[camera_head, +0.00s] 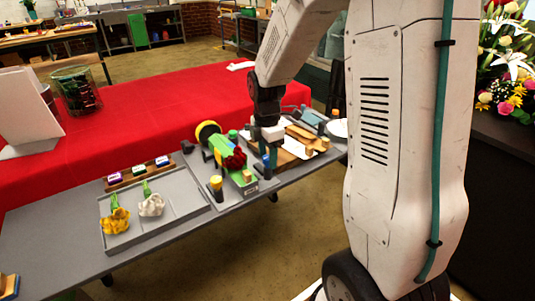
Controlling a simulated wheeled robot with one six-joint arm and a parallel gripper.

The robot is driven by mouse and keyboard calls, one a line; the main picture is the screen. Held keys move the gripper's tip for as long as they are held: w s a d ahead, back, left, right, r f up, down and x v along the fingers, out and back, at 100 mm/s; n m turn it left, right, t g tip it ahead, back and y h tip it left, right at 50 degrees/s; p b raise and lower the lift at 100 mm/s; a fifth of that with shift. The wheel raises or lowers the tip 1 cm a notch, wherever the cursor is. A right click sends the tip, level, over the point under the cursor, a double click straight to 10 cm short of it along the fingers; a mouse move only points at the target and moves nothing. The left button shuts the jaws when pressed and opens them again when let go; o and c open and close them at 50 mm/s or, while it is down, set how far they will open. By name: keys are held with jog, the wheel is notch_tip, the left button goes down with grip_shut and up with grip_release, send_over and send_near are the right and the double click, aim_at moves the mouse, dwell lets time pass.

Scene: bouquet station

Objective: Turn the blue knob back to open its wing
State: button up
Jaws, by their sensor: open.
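My gripper (271,158) points down over the fixture in the middle of the grey bench, and its jaws are open. A small blue knob (265,161) stands on a dark post just left of the fingers, very close to them. I cannot tell whether the fingers are around it or only beside it. A green box-like holder (243,184) with dark red flowers (235,159) is left of the knob. The wing that belongs to the blue knob cannot be told apart at this size, and my gripper partly covers that area.
A yellow-topped post (216,183) and a green-topped post (233,135) stand close to the gripper. Wooden pieces (305,136) lie to the right. A grey tray (180,216) holds a yellow flower (115,221) and a white flower (151,205). A red-covered table (160,105) is behind.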

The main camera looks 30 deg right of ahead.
jog(key=c, duration=1)
jog(key=shift+o, duration=0.2)
jog(key=shift+m, duration=0.4)
jog(key=m, duration=0.3)
jog(key=shift+m, duration=0.3)
jog(key=m, duration=0.4)
jog(key=shift+m, duration=0.3)
jog(key=m, duration=0.4)
jog(key=shift+m, duration=0.3)
jog(key=m, duration=0.4)
jog(key=shift+m+t, duration=0.3)
